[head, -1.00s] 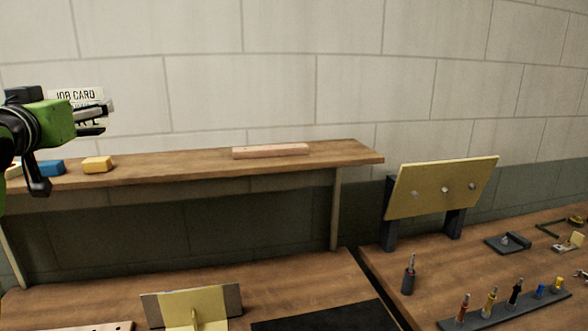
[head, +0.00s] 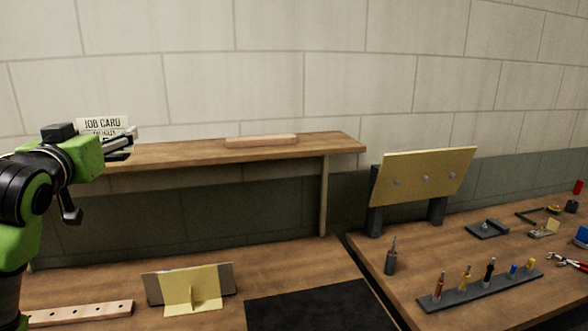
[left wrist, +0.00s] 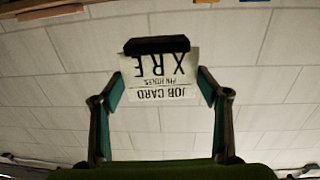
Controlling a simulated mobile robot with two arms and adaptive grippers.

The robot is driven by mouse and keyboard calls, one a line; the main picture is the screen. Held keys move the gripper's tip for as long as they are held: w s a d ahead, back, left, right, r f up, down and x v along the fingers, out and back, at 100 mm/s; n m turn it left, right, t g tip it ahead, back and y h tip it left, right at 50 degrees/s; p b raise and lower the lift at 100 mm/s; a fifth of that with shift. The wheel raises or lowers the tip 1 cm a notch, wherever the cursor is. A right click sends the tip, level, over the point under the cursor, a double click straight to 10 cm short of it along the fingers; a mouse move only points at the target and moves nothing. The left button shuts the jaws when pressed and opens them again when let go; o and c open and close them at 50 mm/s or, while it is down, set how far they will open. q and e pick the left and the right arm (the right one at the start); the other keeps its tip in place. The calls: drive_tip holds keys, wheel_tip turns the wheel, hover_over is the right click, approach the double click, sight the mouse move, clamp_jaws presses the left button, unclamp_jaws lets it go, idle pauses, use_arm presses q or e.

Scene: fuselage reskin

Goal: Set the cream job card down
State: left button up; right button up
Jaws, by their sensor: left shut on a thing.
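The cream job card (head: 101,124) stands in my left gripper (head: 122,142), lettering toward the head camera. Its lower part is hidden by the gripper in the head view. In the left wrist view the card (left wrist: 165,92) appears upside down between the two fingers, with a dark block (left wrist: 162,45) at its far edge. My left gripper is shut on the card, in front of the wall near the left part of the wooden shelf (head: 190,153). I cannot tell whether the card touches the shelf. My right gripper is not in view.
A pinkish bar (head: 261,141) lies on the shelf, with bare shelf around it. On the bench below are a yellow stand (head: 192,292), a drilled strip (head: 80,313) and a black mat (head: 318,305). A tilted yellow panel (head: 423,178) and a tool rack (head: 480,289) are at the right.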

use_arm(q)
drive_tip(key=s+d+f+m+h, duration=0.1)
drive_tip(key=d+f, duration=0.3)
drive_tip(key=f, duration=0.3)
drive_tip(key=s+d+f+m+h, duration=0.1)
drive_tip(key=d+f+h, duration=0.1)
drive_tip(key=d+f, duration=0.45)
drive_tip(key=s+d+f+h, duration=0.1)
drive_tip(key=d+f, duration=0.1)
drive_tip(key=f, duration=0.6)
drive_tip(key=s+d+f, duration=0.2)
drive_tip(key=s+f, duration=0.4)
drive_tip(key=s, duration=0.2)
drive_tip(key=s+d+f, duration=0.3)
drive_tip(key=s+f, duration=0.3)
drive_tip(key=s, duration=0.3)
drive_tip(key=shift+d+f+y, duration=0.2)
drive_tip(key=shift+f+y, duration=0.05)
drive_tip(key=shift+y, duration=0.05)
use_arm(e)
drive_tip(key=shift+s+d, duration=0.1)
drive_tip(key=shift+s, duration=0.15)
use_arm(q)
drive_tip(key=shift+s+f, duration=0.1)
drive_tip(key=shift+s, duration=0.05)
